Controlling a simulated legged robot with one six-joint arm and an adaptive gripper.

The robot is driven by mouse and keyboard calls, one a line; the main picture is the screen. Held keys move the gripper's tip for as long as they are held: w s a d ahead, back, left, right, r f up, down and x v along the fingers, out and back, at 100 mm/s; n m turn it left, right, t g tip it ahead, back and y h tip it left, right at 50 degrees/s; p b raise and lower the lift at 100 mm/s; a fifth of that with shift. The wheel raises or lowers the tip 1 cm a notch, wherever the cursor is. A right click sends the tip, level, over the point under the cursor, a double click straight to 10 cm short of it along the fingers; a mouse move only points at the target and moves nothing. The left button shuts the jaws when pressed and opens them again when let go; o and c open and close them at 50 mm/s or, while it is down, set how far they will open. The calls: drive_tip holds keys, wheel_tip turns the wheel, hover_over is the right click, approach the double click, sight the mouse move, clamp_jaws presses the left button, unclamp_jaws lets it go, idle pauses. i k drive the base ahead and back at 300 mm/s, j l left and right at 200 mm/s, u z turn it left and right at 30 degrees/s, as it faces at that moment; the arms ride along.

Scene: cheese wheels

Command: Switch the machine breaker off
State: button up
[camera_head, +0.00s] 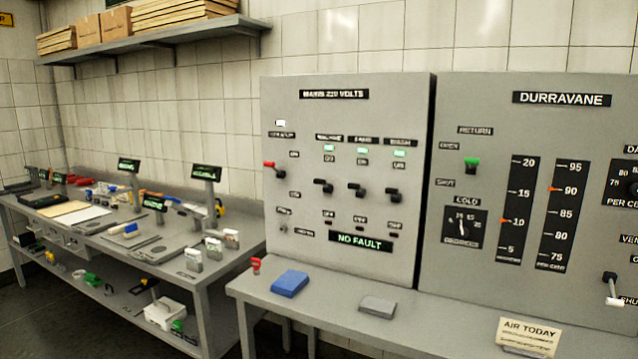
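A grey electrical panel (300,120) headed with a "220 VOLTS" sign stands on a bench against the tiled wall. Three black breaker levers sit in a row on it. The leftmost one (323,186) is under a blurred label (329,137) that seems to read "MACHINE". The other two are the middle lever (358,190) and the right lever (392,195). Small lamps above the row are lit pale green. The fine position of the levers is too small to tell. A "NO FAULT" display (360,242) glows below. My gripper is out of view.
A red-tipped lever (272,167) is at the panel's left. A blue block (290,282) and a grey block (378,306) lie on the bench below. The "DURRAVANE" panel (480,90) adjoins on the right. A cluttered workbench (215,270) stands at left, under a shelf (160,37) of boxes.

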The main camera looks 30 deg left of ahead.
sight(322, 184)
drive_tip(key=i+j+u, duration=0.3)
drive_tip(key=i+j, duration=0.65)
drive_tip(key=j, duration=0.15)
drive_tip(key=i+j+u, duration=0.3)
drive_tip(key=i+j, duration=0.6)
drive_tip(key=i, duration=0.2)
